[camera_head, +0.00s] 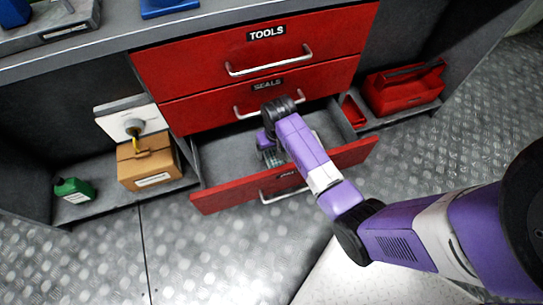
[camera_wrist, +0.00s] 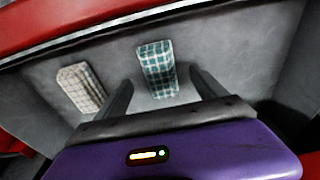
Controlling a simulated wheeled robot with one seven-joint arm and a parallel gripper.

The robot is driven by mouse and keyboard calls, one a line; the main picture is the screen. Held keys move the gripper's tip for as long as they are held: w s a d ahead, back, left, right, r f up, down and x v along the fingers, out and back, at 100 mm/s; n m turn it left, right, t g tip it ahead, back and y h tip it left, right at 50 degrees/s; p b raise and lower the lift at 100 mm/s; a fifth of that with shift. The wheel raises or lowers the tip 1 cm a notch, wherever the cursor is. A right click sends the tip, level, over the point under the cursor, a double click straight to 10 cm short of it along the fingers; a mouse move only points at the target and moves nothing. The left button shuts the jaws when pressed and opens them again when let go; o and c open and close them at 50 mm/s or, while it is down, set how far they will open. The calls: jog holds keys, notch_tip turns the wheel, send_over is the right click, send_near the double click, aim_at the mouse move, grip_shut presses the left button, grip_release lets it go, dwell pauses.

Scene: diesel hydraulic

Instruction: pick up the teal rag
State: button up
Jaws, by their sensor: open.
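In the wrist view a teal checked rag (camera_wrist: 157,68) lies on the grey floor of an open drawer. My gripper (camera_wrist: 158,92) is open, with its two dark fingers pointing into the drawer. The near end of the rag shows between the fingers, and I see no contact. A beige checked rag (camera_wrist: 81,87) lies to the left of the left finger. In the head view my gripper (camera_head: 268,158) reaches down into the open drawer, and my arm hides much of the inside.
The open red drawer (camera_head: 236,193) has walls close around my gripper. Two shut red drawers (camera_head: 300,47) stand above it. A cardboard box (camera_head: 148,165) and a green jug (camera_head: 74,189) sit on the left shelf. A red toolbox (camera_head: 403,88) sits on the right.

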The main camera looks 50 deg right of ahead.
aim_at(273, 154)
jog(key=f, duration=0.1)
jog(key=f+b, duration=0.1)
jog(key=f, duration=0.1)
jog(key=w+f+b, duration=0.1)
jog(key=f, duration=0.1)
jog(key=shift+d, duration=0.4)
jog(key=shift+c, duration=0.2)
jog(key=c, duration=1.4)
jog(key=shift+r, duration=0.1)
jog(key=r+p, duration=0.1)
jog(key=r, duration=0.1)
jog(key=r+p, duration=0.1)
jog(key=r, duration=0.1)
jog(key=r+p, duration=0.1)
jog(key=r, duration=0.2)
jog(key=shift+s+d+r, duration=0.1)
jog(key=shift+s+d, duration=0.2)
jog(key=shift+d, duration=0.1)
jog(key=s+d, duration=0.3)
jog(key=d, duration=0.1)
jog(key=s+d+p, duration=0.1)
jog(key=s+d, duration=0.2)
jog(key=d, duration=0.2)
jog(key=s+d, duration=0.3)
jog(key=d, duration=0.2)
jog(key=shift+s+d, duration=0.1)
jog(key=shift+s, duration=0.15)
